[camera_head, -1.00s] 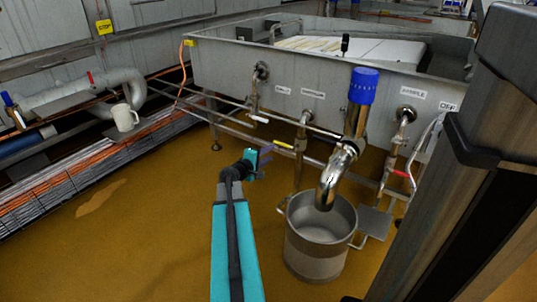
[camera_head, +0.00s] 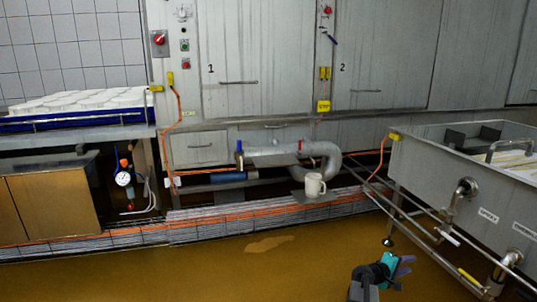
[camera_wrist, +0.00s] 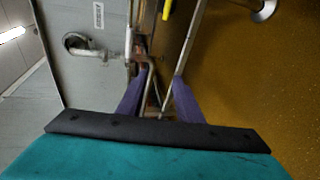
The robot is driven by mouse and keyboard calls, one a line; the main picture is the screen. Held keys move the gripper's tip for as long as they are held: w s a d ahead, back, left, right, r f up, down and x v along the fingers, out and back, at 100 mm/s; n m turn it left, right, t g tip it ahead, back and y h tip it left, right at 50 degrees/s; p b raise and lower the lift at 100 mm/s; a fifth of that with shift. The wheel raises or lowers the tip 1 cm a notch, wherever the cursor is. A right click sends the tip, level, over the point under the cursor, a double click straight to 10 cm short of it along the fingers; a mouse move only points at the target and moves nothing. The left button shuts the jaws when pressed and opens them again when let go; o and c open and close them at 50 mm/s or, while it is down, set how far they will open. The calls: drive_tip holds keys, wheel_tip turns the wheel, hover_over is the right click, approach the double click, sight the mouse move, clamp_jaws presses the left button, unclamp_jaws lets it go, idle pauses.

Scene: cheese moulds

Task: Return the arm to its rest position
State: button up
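My gripper (camera_head: 400,268) shows at the bottom right of the head view, with a teal body and purple-blue fingers. It is over the brown floor, to the left of the steel vat. In the wrist view the two purple fingers (camera_wrist: 158,98) stand apart with a gap between them. Only background pipes show in that gap, so my gripper is open and empty. Most of my arm is outside the head view.
The steel vat (camera_head: 432,170) with pipes and valves stands at the right. White moulds lie on a blue-edged rack (camera_head: 75,122) at the left. The brown floor (camera_head: 190,275) in front is clear.

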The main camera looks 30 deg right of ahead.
drive_tip(key=w+a+f+n+t+y+p, duration=0.1)
drive_tip(key=w+a+n+t+y+p, duration=0.1)
drive_tip(key=w+a+p, duration=0.75)
drive_tip(key=w+a+f+n+t+y+p, duration=0.15)
drive_tip(key=w+a+p, duration=0.35)
drive_tip(key=a, duration=1)
drive_tip(key=s+a+f+g+y+p, duration=0.15)
drive_tip(key=a+p, duration=0.25)
drive_tip(key=a, duration=0.5)
drive_tip(key=s+a+f+y+p, duration=0.15)
drive_tip(key=a+p, duration=0.35)
drive_tip(key=a, duration=0.5)
drive_tip(key=s+a+r+m+g+y+p, duration=0.1)
drive_tip(key=s+a+m+g+y+p, duration=0.2)
drive_tip(key=s+a, duration=1.9)
drive_tip(key=a+g+y+p, duration=0.3)
drive_tip(key=a+y+p, duration=0.1)
drive_tip(key=y, duration=0.1)
drive_tip(key=shift+y, duration=0.35)
